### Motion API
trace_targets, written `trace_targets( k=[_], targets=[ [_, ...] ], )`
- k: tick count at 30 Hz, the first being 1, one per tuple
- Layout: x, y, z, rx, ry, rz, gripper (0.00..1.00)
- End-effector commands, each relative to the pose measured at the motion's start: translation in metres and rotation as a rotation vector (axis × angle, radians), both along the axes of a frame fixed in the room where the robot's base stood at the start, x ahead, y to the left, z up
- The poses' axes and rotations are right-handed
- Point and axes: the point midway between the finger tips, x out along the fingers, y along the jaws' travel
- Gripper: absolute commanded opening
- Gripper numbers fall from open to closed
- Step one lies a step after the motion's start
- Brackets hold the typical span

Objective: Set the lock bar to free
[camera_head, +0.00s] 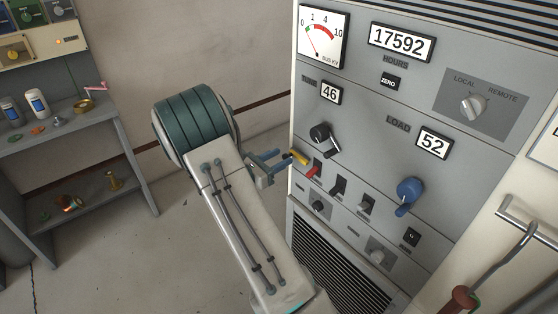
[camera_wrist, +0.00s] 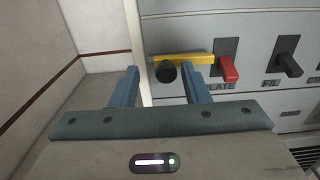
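The lock bar is probably the yellow bar (camera_wrist: 190,58) on the grey panel, lying about level in the wrist view. A round black knob (camera_wrist: 166,72) sits near its left end. Its right end is at the dark plate of the red switch (camera_wrist: 229,69), labelled "PLATE" in part. The bar also shows in the head view (camera_head: 299,157), beside the red switch (camera_head: 314,170). My gripper (camera_wrist: 162,73) is open, its blue fingers apart and the knob between them in the picture. Contact cannot be told. In the head view my gripper (camera_head: 280,158) points at the panel's left edge.
A black switch (camera_wrist: 288,64) labelled "FIL" stands right of the red one. A black-handled knob (camera_head: 321,134) is above the bar and a blue LOAD handle (camera_head: 409,193) farther right. A grey shelf (camera_head: 105,112) with small items stands left. A metal rail (camera_head: 535,225) is at right.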

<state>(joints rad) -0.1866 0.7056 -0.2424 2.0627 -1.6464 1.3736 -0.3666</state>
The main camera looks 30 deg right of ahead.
Motion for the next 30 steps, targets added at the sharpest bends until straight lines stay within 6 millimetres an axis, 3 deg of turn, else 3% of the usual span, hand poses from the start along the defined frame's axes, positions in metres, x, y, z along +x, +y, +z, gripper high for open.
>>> trace_targets(
  k=[7,11,24,30],
  targets=[
    [-0.001,0.0,-0.001,0.001,0.002,-0.003,0.42],
    [-0.002,0.012,-0.002,0.0,0.001,0.0,0.42],
    [-0.015,0.105,-0.002,0.001,0.0,0.002,0.42],
    [-0.019,0.131,-0.001,0.001,0.0,0.0,0.42]
  ],
)
